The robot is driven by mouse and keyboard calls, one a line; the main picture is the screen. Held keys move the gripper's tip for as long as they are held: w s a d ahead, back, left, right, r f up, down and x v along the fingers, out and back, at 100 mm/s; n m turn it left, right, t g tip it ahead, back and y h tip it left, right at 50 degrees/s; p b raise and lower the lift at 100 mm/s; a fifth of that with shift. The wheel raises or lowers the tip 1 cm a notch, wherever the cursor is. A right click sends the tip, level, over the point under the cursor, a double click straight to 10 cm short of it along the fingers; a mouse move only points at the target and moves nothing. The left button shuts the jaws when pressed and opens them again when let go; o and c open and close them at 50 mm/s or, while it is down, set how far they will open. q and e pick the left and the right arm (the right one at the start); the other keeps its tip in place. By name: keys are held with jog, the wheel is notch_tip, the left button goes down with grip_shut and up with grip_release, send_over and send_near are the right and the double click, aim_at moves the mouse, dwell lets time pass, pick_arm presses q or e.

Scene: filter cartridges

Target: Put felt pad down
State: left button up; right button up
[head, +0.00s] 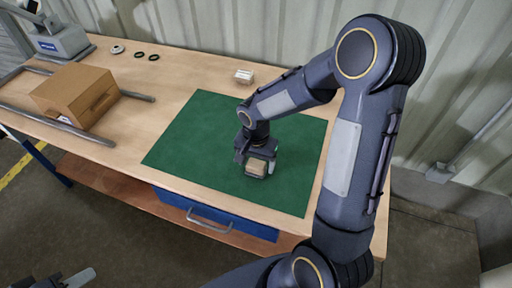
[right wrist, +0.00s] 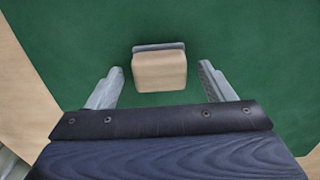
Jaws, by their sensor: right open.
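A small tan block with a grey layer along one edge, seemingly the felt pad (head: 257,167), sits on the green mat (head: 200,135). In the right wrist view the pad (right wrist: 160,70) lies between the fingers with a gap on each side. My right gripper (head: 254,163) is open around it, low over the mat; it also shows in the right wrist view (right wrist: 160,78). My left gripper (head: 72,281) shows only partly at the bottom left corner, away from the table, and its jaw state is unclear.
A cardboard box (head: 75,93) stands at the left between grey rails (head: 50,128). Several small rings (head: 139,55) lie at the back, and a small white item (head: 244,76) stands behind the mat. A grey device (head: 60,40) is at the far left. The mat around my right gripper is clear.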

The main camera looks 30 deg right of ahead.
aim_at(256, 164)
notch_tip(256, 164, up, 10)
jog(key=r, duration=0.1)
jog(key=s+a+r+n+t+y, duration=0.2)
jog(key=s+n, duration=0.2)
jog(key=s, duration=0.4)
jog(key=s+a+r+n+t+y, duration=0.1)
jog(key=s+a+r+n+t, duration=0.1)
jog(key=s, duration=0.7)
jog(key=shift+r+n+t+y, duration=0.4)
jog(key=shift+r+n+t, duration=0.35)
jog(key=shift+n, duration=0.45)
jog(key=shift+o, duration=0.6)
jog(key=shift+a, duration=0.1)
